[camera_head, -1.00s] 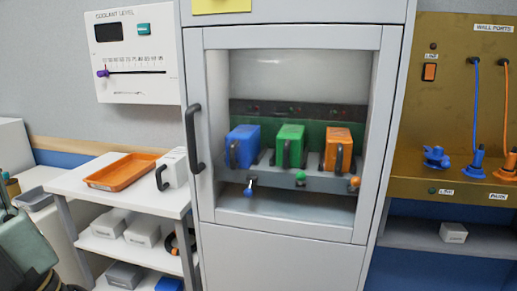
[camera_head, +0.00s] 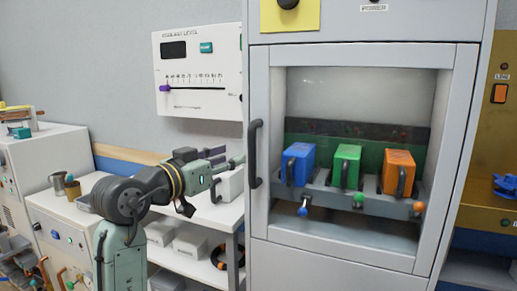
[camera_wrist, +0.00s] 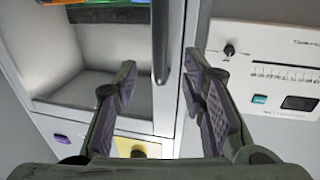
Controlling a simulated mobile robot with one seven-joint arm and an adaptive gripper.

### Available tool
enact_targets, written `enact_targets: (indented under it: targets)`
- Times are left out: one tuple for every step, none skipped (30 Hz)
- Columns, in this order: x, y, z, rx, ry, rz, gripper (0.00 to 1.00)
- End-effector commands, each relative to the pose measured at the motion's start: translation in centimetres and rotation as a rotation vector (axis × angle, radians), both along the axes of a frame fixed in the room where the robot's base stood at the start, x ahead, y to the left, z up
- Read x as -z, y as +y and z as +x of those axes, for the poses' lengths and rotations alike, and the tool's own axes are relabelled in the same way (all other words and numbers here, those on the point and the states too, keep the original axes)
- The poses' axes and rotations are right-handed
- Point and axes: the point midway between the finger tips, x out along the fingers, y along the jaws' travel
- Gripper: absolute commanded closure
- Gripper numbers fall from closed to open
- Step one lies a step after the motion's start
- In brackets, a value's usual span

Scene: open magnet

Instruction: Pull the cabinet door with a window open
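The grey cabinet door (camera_head: 358,254) with a clear window (camera_head: 355,90) is shut in the head view. Its black vertical handle (camera_head: 255,153) is on the door's left side. The handle also shows in the wrist view (camera_wrist: 160,40), as a dark bar lying in line with the gap between my fingers. My gripper (camera_head: 232,165) is just left of the handle in the head view. In the wrist view my gripper (camera_wrist: 159,64) is open, with its two purple-padded fingers apart and nothing gripped. I cannot tell how far the handle is from the fingertips.
Behind the window are a blue block (camera_head: 298,164), a green block (camera_head: 346,166) and an orange block (camera_head: 397,172) with handles. A white coolant panel (camera_head: 197,85) hangs left of the cabinet. A white shelf unit (camera_head: 228,214) stands below it, close to my arm.

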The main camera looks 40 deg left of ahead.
Motion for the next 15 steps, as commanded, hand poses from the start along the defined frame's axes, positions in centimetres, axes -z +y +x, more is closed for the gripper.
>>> enact_targets:
  targets:
    - [-0.2, 0.0, 0.8, 0.001, 0.001, -0.001, 0.62]
    - [-0.2, 0.0, 1.4, 0.002, 0.001, 0.0, 0.62]
    - [-0.3, 0.0, 2.2, 0.002, 0.0, 0.0, 0.62]
    - [-0.3, 0.0, 2.8, 0.002, 0.001, 0.0, 0.62]
    - [-0.4, 0.0, 3.4, 0.002, 0.0, 0.0, 0.62]
    - [-0.3, 0.1, 4.2, 0.001, 0.0, 0.0, 0.62]
    - [-0.4, 0.1, 4.8, 0.001, -0.001, 0.0, 0.62]
    - [-0.4, 0.1, 5.3, 0.001, -0.001, 0.0, 0.62]
    - [-0.4, 0.2, 6.0, 0.001, -0.001, -0.001, 0.62]
    - [-0.3, 0.2, 6.5, 0.0, -0.001, 0.0, 0.62]
    - [-0.3, 0.2, 7.0, -0.001, -0.001, 0.0, 0.62]
    - [-0.4, 0.2, 7.5, -0.001, -0.003, 0.0, 0.62]
    - [-0.3, 0.2, 7.9, 0.0, -0.002, 0.0, 0.62]
    - [-0.3, 0.3, 8.3, 0.0, -0.002, 0.0, 0.62]
    - [-0.3, 0.3, 8.6, 0.0, -0.003, 0.0, 0.62]
